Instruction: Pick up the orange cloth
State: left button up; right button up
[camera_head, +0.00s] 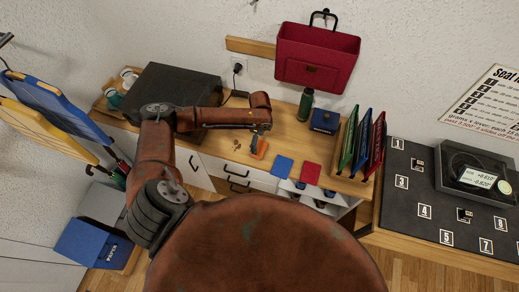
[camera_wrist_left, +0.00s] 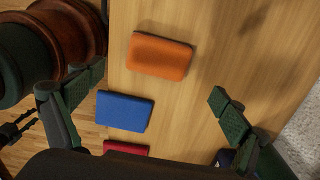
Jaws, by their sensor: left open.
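The orange cloth (camera_head: 261,149), a folded rectangular pad, lies on the wooden desk, partly hidden by my left gripper in the head view. It shows whole in the left wrist view (camera_wrist_left: 160,55), at upper centre. My left gripper (camera_head: 256,141) is above the desk close to the cloth. In the left wrist view its two green-padded fingers (camera_wrist_left: 158,90) are wide apart with nothing between them gripped. The cloth appears ahead of the fingertips. My right gripper is not in view.
A blue cloth (camera_head: 282,166) and a red cloth (camera_head: 310,173) lie right of the orange one. Upright coloured folders (camera_head: 362,145) stand further right, and a green bottle (camera_head: 306,104) stands behind. A dark box (camera_head: 172,88) is at left. Bare desk (camera_wrist_left: 205,30) surrounds the orange cloth.

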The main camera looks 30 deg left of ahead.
aim_at(259, 148)
pick_arm(q)
jog(key=shift+w+a+f, duration=0.1)
jog(key=shift+w+a, duration=0.05)
jog(key=shift+a, duration=0.15)
jog(key=shift+f, duration=0.9)
jog(key=f, duration=0.2)
jog(key=f+p, duration=0.1)
jog(key=f, duration=0.1)
jog(key=shift+s+d+f, duration=0.1)
jog(key=shift+s+d, duration=0.05)
jog(key=shift+s, duration=0.2)
jog(key=shift+f, duration=0.6)
jog(key=shift+c, duration=0.4)
jog(key=shift+c, duration=0.8)
jog(key=c, duration=0.9)
